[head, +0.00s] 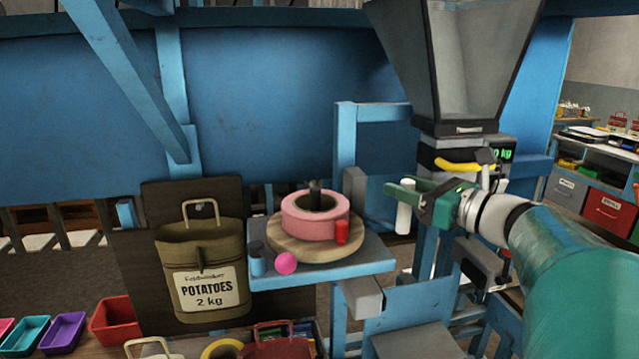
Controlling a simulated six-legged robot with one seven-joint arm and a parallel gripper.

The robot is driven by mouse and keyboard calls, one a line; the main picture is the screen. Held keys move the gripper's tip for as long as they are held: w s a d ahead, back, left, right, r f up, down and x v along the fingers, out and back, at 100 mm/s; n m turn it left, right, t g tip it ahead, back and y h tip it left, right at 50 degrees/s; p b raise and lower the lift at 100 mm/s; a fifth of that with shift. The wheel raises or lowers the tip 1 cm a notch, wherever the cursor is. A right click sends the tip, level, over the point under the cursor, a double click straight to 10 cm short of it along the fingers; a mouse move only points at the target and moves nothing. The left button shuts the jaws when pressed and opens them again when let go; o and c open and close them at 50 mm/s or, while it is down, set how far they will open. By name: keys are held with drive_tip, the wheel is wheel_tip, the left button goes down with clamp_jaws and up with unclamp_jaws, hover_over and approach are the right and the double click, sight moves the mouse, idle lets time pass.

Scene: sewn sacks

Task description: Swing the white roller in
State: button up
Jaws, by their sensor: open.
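The white roller (403,219) is a short upright white cylinder to the right of the blue shelf. My gripper (409,195) has green fingers and reaches in from the right, with its jaws open at the roller's upper part. The fingers overlap the roller in this view, and I cannot tell whether they touch it. The roller's top and its mount are partly hidden by the fingers. A pink tape roll (300,229) lies on a round wooden disc (334,248) around a dark spindle, on the blue shelf (366,256) left of the roller.
A red cylinder (342,232), a blue cylinder (257,262) and a pink ball (286,263) are at the disc's edge. A potato sack (203,262) hangs left. A grey hopper (465,60) stands above a scale with a yellow bar (463,166), close to my gripper. Coloured bins (115,318) are lower left.

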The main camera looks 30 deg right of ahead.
drive_tip(key=shift+w, duration=0.15)
clamp_jaws()
